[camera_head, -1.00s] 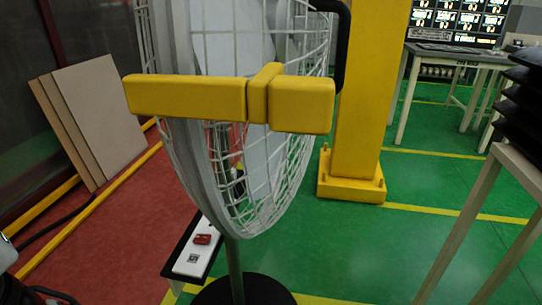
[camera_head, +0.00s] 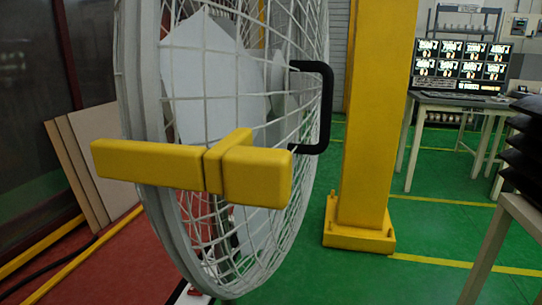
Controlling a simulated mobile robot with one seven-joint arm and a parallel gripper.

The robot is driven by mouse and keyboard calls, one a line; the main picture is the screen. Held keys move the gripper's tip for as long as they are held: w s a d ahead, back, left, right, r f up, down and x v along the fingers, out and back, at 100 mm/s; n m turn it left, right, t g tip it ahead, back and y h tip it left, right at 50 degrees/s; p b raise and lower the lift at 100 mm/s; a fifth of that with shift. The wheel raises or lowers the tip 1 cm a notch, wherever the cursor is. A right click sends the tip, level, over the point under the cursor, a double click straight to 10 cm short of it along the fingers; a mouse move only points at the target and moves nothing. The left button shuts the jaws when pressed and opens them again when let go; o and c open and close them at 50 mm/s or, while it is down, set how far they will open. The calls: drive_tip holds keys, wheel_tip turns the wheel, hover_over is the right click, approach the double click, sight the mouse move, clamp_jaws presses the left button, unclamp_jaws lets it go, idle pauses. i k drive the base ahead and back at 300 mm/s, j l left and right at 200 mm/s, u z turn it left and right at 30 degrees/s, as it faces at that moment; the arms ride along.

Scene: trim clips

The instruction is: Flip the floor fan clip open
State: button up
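The floor fan (camera_head: 205,85) stands close in front of me, with a white wire cage and a pale grey rim. A yellow clip (camera_head: 190,168) lies across the lower front of its rim and cage. A black handle (camera_head: 325,105) sticks out from the right side of the cage. My gripper is not in view, and nothing touches the clip.
A yellow post (camera_head: 370,120) with a wide base stands right behind the fan. Flat boards (camera_head: 100,165) lean at the left. A table with a screen (camera_head: 460,65) is at the back right, and a nearer table (camera_head: 525,220) at the right edge. Green floor lies open between.

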sight(246, 174)
drive_tip(key=k+l+z, duration=0.2)
drive_tip(key=k+z, duration=0.25)
drive_tip(key=k+l+z, duration=0.5)
drive_tip(key=i+j, duration=0.1)
